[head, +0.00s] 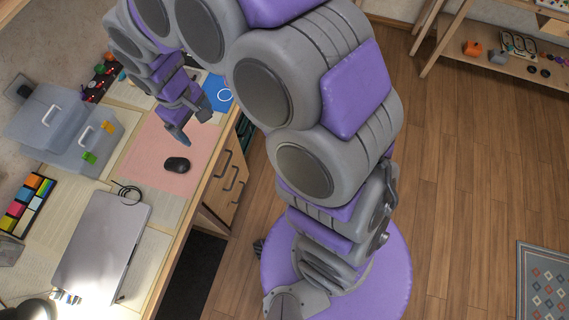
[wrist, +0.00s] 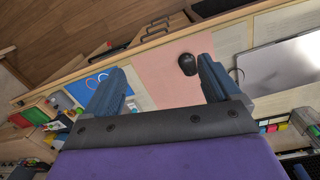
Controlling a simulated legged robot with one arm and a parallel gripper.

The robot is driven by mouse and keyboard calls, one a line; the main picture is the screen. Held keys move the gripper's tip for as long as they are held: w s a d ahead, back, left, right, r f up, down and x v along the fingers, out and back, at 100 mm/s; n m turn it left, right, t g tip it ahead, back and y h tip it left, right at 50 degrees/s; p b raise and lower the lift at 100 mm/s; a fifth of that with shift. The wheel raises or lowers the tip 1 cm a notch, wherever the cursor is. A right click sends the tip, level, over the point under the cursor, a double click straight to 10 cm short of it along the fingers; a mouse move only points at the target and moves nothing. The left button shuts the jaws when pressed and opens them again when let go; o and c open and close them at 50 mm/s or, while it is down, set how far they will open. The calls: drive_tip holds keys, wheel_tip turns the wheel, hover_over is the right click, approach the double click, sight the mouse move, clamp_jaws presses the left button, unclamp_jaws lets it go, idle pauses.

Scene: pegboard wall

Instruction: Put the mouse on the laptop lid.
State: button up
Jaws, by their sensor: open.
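A black mouse (head: 177,165) lies on a pink mat (head: 150,148) on the desk. It also shows in the wrist view (wrist: 187,64), ahead of my gripper near the right finger. A closed grey laptop (head: 101,248) lies on the desk nearer the bottom of the head view, with its lid bare and shiny. In the wrist view the laptop (wrist: 282,68) is at the right edge, partly cut off. My gripper (head: 190,128) is above the far part of the mat, apart from the mouse. In the wrist view my gripper (wrist: 160,80) is open, with nothing between its fingers.
A translucent box (head: 50,117) stands left of the mat. Colourful sticky notes (head: 27,203) lie left of the laptop. A black cable (head: 130,193) lies by the laptop's upper corner. A blue sheet (head: 217,93) lies beyond my gripper. The desk's front edge is close to the mouse.

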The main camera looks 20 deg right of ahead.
drive_tip(key=s+d+r+m+g, duration=0.1)
drive_tip(key=s+d+r+m, duration=0.3)
drive_tip(key=s+d+r, duration=0.3)
drive_tip(key=s+d, duration=0.5)
drive_tip(key=shift+d, duration=0.25)
drive_tip(key=shift+o, duration=0.3)
drive_tip(key=s+d+r+m, duration=0.1)
drive_tip(key=s+d+m, duration=0.2)
drive_tip(key=s, duration=1)
drive_tip(key=shift+s+d+r+m+g+y, duration=0.2)
drive_tip(key=shift+d+m+g+y, duration=0.2)
drive_tip(key=shift+d, duration=0.7)
drive_tip(key=shift+w, duration=0.1)
